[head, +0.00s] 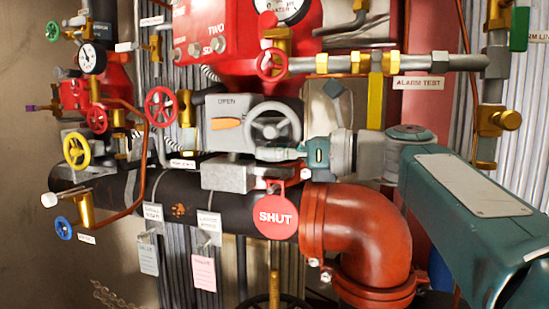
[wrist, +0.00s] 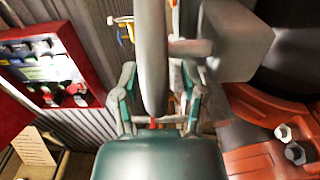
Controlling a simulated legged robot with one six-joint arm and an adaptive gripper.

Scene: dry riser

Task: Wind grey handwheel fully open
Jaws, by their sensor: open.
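The grey handwheel (head: 271,127) stands on the front of a grey gearbox (head: 228,108) marked OPEN, on the dark pipe. An orange pointer (head: 226,123) on the gearbox lies nearly level. My gripper (head: 281,152) reaches in from the right to the wheel's lower rim. In the wrist view the handwheel (wrist: 153,50) is edge-on, its rim between the two spread fingers of my gripper (wrist: 160,90). The fingers are open; whether either touches the rim I cannot tell. The fingers hide part of the lower rim in the head view.
A red SHUT disc (head: 275,216) hangs just below the wheel. A red elbow pipe (head: 362,240) lies under my arm. A small red handwheel (head: 161,107) and a yellow one (head: 77,151) are at left. A red cabinet (wrist: 48,50) shows in the wrist view.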

